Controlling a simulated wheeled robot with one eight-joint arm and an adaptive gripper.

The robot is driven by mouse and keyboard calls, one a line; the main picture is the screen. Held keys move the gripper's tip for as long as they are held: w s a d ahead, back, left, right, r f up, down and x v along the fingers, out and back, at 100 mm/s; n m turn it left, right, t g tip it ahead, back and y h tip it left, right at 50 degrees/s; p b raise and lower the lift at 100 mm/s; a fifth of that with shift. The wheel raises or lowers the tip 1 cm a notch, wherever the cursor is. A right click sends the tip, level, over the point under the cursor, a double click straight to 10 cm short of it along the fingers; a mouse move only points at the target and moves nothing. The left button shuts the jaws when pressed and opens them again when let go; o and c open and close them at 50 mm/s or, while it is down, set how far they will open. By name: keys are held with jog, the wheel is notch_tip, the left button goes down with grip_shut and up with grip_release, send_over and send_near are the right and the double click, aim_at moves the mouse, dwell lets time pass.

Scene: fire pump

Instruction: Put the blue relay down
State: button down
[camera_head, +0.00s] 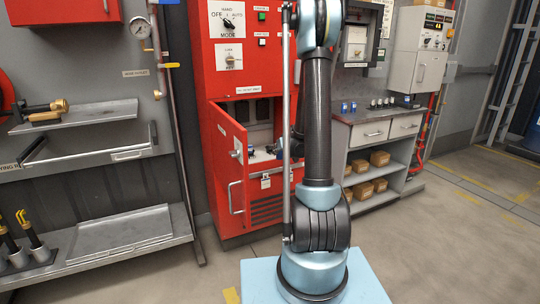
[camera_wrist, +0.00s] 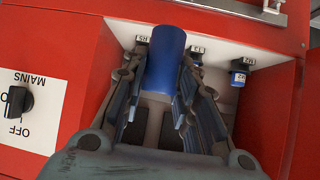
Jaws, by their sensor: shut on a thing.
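The blue relay (camera_wrist: 167,43), a smooth blue cylinder, is between the fingers of my gripper (camera_wrist: 161,62) in the wrist view. My gripper is shut on it and sits inside the open compartment of the red cabinet (camera_wrist: 268,62). The relay's far end is near a pale shelf strip with small labels; whether it touches anything there is hidden. In the head view the compartment (camera_head: 262,118) is partly behind my arm, and the held relay cannot be made out.
The cabinet's red door (camera_head: 229,150) stands open at the left of the compartment. A MAINS switch (camera_wrist: 17,102) is on the left panel. A grey workbench (camera_head: 375,115) at right holds small blue items (camera_head: 348,107) and several dark ones. A steel shelf (camera_head: 85,115) is at left.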

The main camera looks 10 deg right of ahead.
jog(key=w+a+r+n+g+y, duration=0.1)
jog(key=w+a+r+n+y, duration=0.2)
jog(key=w+a, duration=0.45)
jog(key=w+d+f, duration=0.1)
jog(key=w+d, duration=0.2)
jog(key=w, duration=0.5)
jog(key=w+d, duration=0.3)
jog(key=w, duration=0.5)
jog(key=shift+n, duration=0.3)
jog(key=shift+w+a+f, duration=0.1)
jog(key=shift+f, duration=1.7)
jog(key=shift+w+f, duration=0.1)
jog(key=shift+f, duration=1.65)
jog(key=c, duration=1.3)
grip_release()
jog(key=shift+s+r, duration=0.1)
